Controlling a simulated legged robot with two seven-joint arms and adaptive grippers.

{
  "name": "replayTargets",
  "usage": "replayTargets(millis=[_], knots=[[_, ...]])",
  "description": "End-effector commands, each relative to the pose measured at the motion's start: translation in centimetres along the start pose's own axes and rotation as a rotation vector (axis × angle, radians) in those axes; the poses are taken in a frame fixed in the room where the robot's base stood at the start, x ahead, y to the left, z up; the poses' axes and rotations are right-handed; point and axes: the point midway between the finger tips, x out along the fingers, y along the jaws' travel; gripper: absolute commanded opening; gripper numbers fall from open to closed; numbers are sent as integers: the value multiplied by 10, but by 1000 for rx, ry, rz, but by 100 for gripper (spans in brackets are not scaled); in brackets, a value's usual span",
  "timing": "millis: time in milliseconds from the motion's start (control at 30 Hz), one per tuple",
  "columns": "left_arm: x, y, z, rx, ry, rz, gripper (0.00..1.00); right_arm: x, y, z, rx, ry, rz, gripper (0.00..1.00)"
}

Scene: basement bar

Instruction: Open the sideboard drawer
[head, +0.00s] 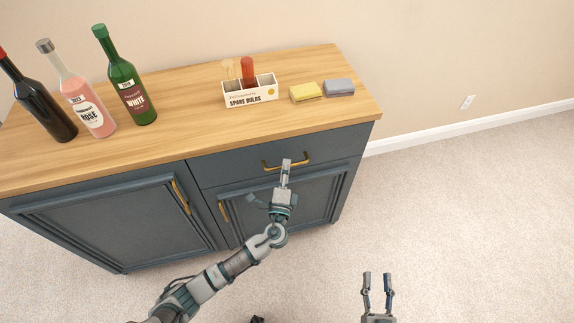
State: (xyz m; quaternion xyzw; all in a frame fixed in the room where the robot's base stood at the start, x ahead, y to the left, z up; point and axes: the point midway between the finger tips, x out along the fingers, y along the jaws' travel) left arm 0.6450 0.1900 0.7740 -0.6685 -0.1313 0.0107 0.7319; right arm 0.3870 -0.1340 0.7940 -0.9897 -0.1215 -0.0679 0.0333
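The dark blue sideboard (120,222) has a wooden top. Its drawer (232,168) is at the upper right of the front and looks shut, with a brass bar handle (299,161). My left gripper (286,166) reaches up to the drawer front, and its fingertips overlap the middle of the handle. Its fingers are seen nearly edge-on, so I cannot tell whether they are closed or touching the handle. My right gripper (377,277) is open and empty above the carpet at the lower right, apart from the sideboard.
Three bottles, dark (45,110), rosé (88,105) and green (128,90), stand on the top at left. A spare bulbs box (250,97), a yellow sponge (305,92) and a grey sponge (339,87) are at right. Carpet right of the sideboard is clear.

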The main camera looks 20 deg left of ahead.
Motion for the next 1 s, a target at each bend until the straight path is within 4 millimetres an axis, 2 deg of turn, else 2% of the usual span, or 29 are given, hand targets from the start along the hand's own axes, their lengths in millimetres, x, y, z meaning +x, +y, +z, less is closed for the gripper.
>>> replayTargets(millis=[167, 433, 467, 600, 1000], knots=[[12, 0, -1, 1, 0, -1, 37, 0, 0, -3, 3, 27, -1, 40], [14, 0, 0, -1, 0, 0, 37, 2, 0, -3, 1, 28, -1, 40], [14, 0, 0, -1, 0, 0, 32, 2, 0, -3, 1, 28, -1, 40], [14, 0, 0, -1, -1, 0, 0, 2, 0, -3, 1, 28, -1, 40], [14, 2, 1, 1, -5, 4, 0, 2, 0, -2, 3, 30, -1, 40]])
